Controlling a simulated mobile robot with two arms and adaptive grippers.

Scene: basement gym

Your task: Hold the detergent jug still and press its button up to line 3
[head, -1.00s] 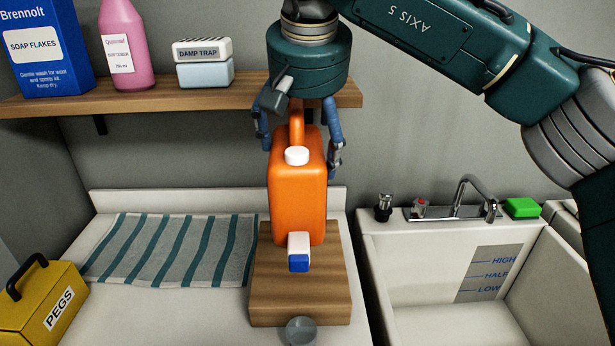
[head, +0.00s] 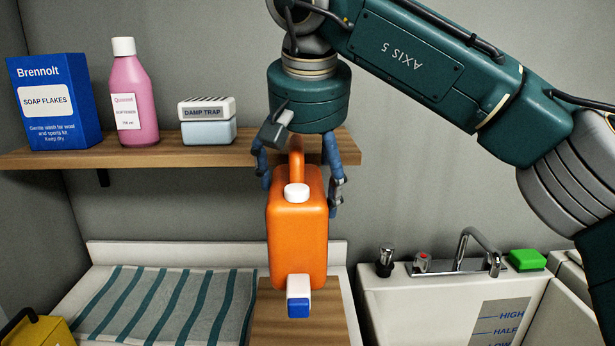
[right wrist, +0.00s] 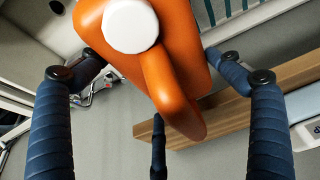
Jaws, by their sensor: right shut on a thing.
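The orange detergent jug (head: 297,240) is upright above the wooden board (head: 300,325), with its white cap (head: 297,193) on top. A white spout with a blue button (head: 298,303) sticks out low on its front. My right gripper (head: 298,190) comes from above, its blue fingers on both sides of the jug's upper part and handle, shut on it. The right wrist view shows the jug (right wrist: 165,60) between the fingers. Whether the jug's base touches the board is hard to tell. My left gripper is not in view.
A shelf (head: 200,152) behind holds soap flakes (head: 52,103), a pink bottle (head: 132,95) and a damp trap (head: 207,122). A striped towel (head: 165,305) lies left of the board. A sink with a tap (head: 470,250) and green sponge (head: 527,260) is at right.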

